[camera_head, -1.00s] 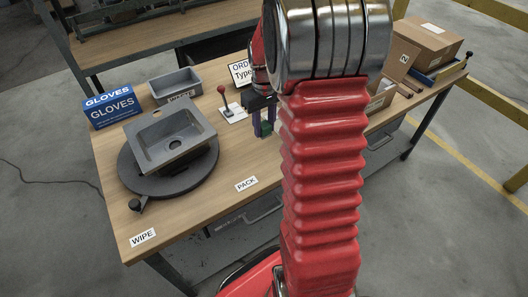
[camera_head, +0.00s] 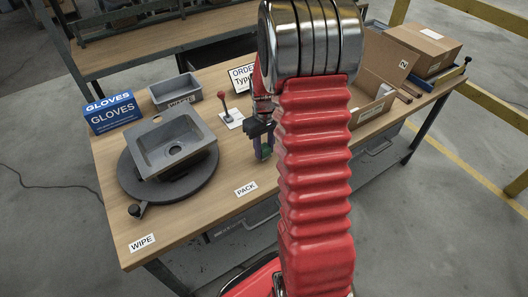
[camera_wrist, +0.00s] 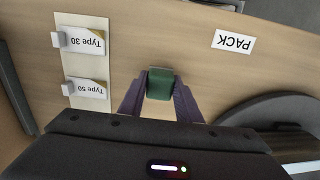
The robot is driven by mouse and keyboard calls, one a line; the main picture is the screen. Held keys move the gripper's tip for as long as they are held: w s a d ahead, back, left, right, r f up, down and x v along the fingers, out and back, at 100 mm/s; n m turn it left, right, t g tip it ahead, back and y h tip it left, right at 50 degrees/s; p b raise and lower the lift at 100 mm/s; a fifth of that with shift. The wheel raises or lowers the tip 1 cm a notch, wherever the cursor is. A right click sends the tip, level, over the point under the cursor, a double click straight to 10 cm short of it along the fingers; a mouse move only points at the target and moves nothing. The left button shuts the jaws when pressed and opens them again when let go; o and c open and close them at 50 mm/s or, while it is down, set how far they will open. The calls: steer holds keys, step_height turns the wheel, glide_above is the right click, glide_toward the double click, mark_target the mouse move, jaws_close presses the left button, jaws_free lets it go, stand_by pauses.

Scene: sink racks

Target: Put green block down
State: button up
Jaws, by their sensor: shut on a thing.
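My gripper (camera_head: 262,149) is over the wooden table (camera_head: 215,215), between the lever stand and the PACK label. It is partly hidden behind my red arm in the head view. In the wrist view, my gripper's purple fingers (camera_wrist: 160,98) are shut on the green block (camera_wrist: 160,84), one on each side. The block also shows as a small green patch in the head view (camera_head: 266,151). I cannot tell whether the block touches the table.
The PACK label (camera_head: 246,189) lies near the front edge. A grey sink (camera_head: 160,157) sits on a dark turntable (camera_head: 133,183) at the left. A red-knobbed lever (camera_head: 224,103) stands behind my gripper. Open cardboard boxes (camera_head: 373,108) are at the right. Table around PACK is clear.

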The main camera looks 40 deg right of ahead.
mark_target(264, 147)
steer(key=shift+f, duration=0.95)
steer(key=o, duration=1.1)
steer(key=shift+f, duration=0.1)
steer(key=shift+o, duration=0.2)
step_height(264, 147, up, 12)
steer(key=shift+r, duration=0.1)
